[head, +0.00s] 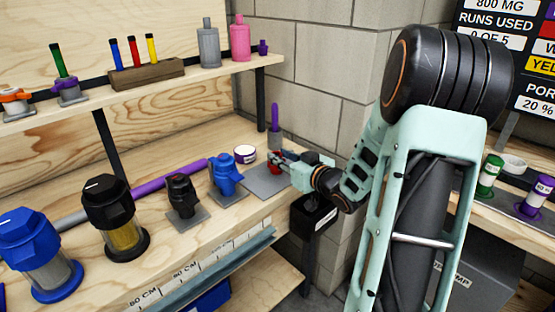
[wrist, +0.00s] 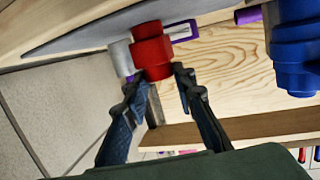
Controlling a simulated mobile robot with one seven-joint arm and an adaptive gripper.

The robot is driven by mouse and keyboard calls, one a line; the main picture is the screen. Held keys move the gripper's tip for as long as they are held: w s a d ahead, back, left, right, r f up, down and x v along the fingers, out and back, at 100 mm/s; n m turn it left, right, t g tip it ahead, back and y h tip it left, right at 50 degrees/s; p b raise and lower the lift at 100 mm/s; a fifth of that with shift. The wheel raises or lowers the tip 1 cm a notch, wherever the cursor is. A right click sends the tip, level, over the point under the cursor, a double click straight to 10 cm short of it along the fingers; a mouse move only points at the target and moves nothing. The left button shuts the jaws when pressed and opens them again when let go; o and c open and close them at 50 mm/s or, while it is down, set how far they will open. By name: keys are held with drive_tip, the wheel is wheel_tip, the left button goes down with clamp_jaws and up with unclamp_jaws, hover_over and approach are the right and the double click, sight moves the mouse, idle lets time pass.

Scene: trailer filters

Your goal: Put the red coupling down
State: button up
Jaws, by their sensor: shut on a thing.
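The red coupling (wrist: 152,52) is a short stepped cylinder between the tips of my gripper (wrist: 159,80) in the wrist view. My gripper is shut on it. In the head view my gripper (head: 277,160) is low over a flat grey plate (head: 264,184) at the right end of the workbench, and only a little of the red coupling (head: 274,169) shows. The grey plate (wrist: 85,38) also shows beside the coupling in the wrist view. I cannot tell whether the coupling touches the plate.
A blue valve (head: 227,176) stands just left of the plate. A white tub (head: 245,154) and a purple-handled grey item (head: 274,125) are behind it. A black fitting (head: 182,196) and larger filters stand further left. A block wall (head: 330,80) is behind my arm.

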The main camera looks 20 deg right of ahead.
drive_tip(key=shift+s, duration=0.1)
drive_tip(key=shift+f, duration=0.1)
drive_tip(key=o, duration=1.1)
drive_tip(key=shift+o, duration=0.2)
drive_tip(key=shift+r, duration=0.25)
drive_tip(key=p+v, duration=0.2)
drive_tip(key=v, duration=1)
drive_tip(key=shift+d, duration=0.1)
